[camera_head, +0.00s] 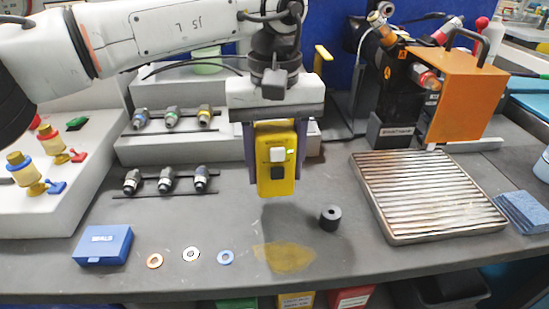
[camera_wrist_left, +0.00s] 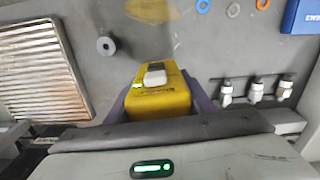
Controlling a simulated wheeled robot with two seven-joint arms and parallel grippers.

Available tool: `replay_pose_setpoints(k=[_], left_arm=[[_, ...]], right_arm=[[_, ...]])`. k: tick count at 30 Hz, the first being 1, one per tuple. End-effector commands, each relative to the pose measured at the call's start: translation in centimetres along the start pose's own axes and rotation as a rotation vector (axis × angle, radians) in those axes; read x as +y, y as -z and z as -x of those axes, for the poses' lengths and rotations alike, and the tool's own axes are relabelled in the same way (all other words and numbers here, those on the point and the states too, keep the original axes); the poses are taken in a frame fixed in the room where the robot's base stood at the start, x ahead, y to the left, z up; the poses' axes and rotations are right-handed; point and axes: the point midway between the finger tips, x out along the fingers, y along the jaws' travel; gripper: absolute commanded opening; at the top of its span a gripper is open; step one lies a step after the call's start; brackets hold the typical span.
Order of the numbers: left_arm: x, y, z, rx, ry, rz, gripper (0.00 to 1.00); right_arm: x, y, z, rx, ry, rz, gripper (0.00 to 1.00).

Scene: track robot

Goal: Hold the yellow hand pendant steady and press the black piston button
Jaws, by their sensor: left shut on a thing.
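The yellow hand pendant (camera_head: 276,185) hangs upright in my left gripper (camera_head: 276,165), above the grey bench. The gripper's two purple-grey fingers close on its left and right sides. On the pendant's face sit a white button (camera_head: 277,155) and, below it, a black button (camera_head: 278,172). A small green light shows beside the white button. In the left wrist view the pendant (camera_wrist_left: 163,98) is between the fingers, with the white button nearer the palm and the black button partly hidden behind it. My right gripper is in neither view.
A black ring-shaped cylinder (camera_head: 330,218) stands on the bench near a ribbed metal tray (camera_head: 425,195). A blue box (camera_head: 103,245) and several flat washers (camera_head: 191,254) lie at the front left. Metal fittings (camera_head: 168,181) stand in rows behind. An orange machine (camera_head: 462,95) is at the back right.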

Motion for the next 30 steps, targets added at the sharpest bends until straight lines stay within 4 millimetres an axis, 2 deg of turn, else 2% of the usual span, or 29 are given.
replay_pose_setpoints(k=[21,30], left_arm=[[0.0,0.0,-3.6,0.000,-0.001,0.001,0.15],[0.0,0.0,-3.9,0.001,-0.001,0.001,0.15]], right_arm=[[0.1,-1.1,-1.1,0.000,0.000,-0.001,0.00],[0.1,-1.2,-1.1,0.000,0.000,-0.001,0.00]])
